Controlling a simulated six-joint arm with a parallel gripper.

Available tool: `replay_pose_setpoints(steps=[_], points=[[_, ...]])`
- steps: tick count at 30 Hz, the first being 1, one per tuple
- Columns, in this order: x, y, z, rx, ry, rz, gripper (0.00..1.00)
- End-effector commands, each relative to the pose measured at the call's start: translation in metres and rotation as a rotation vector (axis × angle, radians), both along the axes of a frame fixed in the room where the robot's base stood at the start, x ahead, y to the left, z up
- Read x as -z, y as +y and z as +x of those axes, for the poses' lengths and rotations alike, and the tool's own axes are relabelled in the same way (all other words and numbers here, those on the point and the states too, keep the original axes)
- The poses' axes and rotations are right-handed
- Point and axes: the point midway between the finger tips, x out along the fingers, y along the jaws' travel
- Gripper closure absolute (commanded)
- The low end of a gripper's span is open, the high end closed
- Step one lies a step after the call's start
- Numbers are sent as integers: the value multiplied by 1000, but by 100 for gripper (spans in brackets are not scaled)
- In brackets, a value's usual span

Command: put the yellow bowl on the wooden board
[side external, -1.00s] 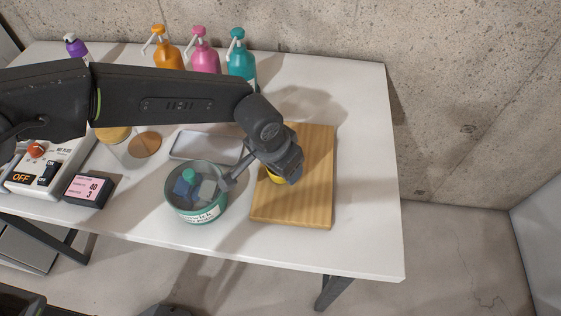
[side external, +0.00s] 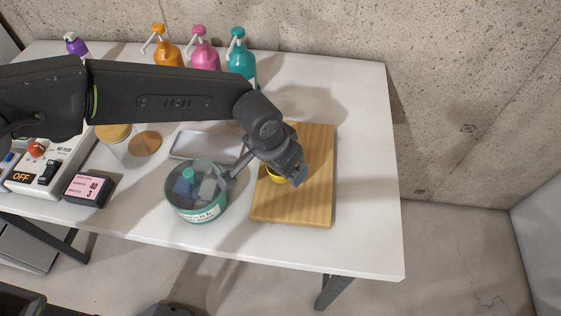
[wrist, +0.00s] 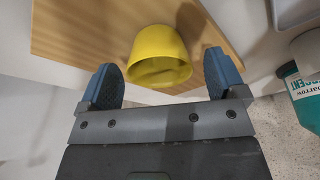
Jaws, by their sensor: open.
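The yellow bowl (wrist: 158,56) is over the wooden board (wrist: 75,28) in the wrist view, its opening turned partly toward the camera. My gripper (wrist: 162,70) is open, with one blue finger on each side of the bowl and a visible gap at both sides. In the side external view, the bowl (side external: 274,176) shows as a yellow patch over the left part of the board (side external: 310,205), mostly hidden by my gripper (side external: 296,176). I cannot tell whether the bowl rests fully on the board.
A teal tin (side external: 197,213) with small items stands close left of the board. A grey tray (side external: 206,147) lies behind the tin. Orange (side external: 168,58), pink (side external: 205,58) and teal (side external: 241,62) pump bottles stand at the back. The white table is clear right of the board.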

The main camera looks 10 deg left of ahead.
Motion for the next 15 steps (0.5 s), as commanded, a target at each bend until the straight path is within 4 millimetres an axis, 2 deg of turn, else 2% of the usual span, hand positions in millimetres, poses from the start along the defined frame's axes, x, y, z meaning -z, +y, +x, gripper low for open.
replay_pose_setpoints(steps=[9, 15], points=[[-62, 9, -14, 0, -3, -3, 11], [-95, 14, -22, 1, -1, -2, 11]])
